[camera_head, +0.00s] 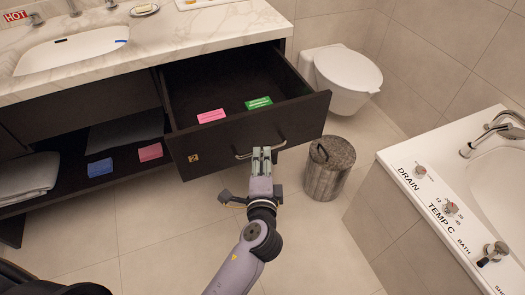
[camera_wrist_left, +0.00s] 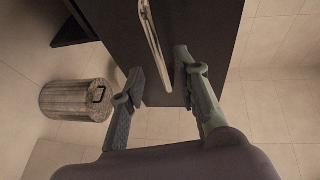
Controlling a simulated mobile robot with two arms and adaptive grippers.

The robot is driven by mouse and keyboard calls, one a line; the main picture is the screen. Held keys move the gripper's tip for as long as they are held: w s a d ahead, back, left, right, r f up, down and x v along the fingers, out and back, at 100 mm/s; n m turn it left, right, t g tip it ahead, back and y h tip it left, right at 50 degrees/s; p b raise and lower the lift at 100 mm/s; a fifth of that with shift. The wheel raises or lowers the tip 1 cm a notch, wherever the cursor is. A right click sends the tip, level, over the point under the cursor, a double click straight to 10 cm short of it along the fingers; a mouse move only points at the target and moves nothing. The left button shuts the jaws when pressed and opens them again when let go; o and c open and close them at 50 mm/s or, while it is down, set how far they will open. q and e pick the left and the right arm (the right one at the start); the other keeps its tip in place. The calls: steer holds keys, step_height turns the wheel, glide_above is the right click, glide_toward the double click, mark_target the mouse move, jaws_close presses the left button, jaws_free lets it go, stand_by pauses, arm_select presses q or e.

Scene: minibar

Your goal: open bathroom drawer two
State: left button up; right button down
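Drawer two (camera_head: 290,125), dark and marked with a small gold number plate, stands pulled well out from under the marble counter. A pink box (camera_head: 211,116) and a green box (camera_head: 259,103) lie inside it. Its metal bar handle (camera_head: 243,156) is on the front and also shows in the left wrist view (camera_wrist_left: 154,35). My left gripper (camera_head: 262,152) is at the handle in the head view. In the left wrist view its fingers (camera_wrist_left: 160,68) are apart, with the handle's near end between them; contact cannot be told. My right gripper is not in view.
A round lidded bin (camera_head: 328,170) stands right of the drawer front, also in the left wrist view (camera_wrist_left: 75,100). A toilet (camera_head: 345,75) is behind it. The bathtub (camera_head: 440,215) fills the right side. An open shelf (camera_head: 75,195) holds towels and boxes. Floor in front is clear.

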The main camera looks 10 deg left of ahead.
arm_select(q)
steer(key=v, duration=0.7)
steer(key=shift+s, duration=0.1)
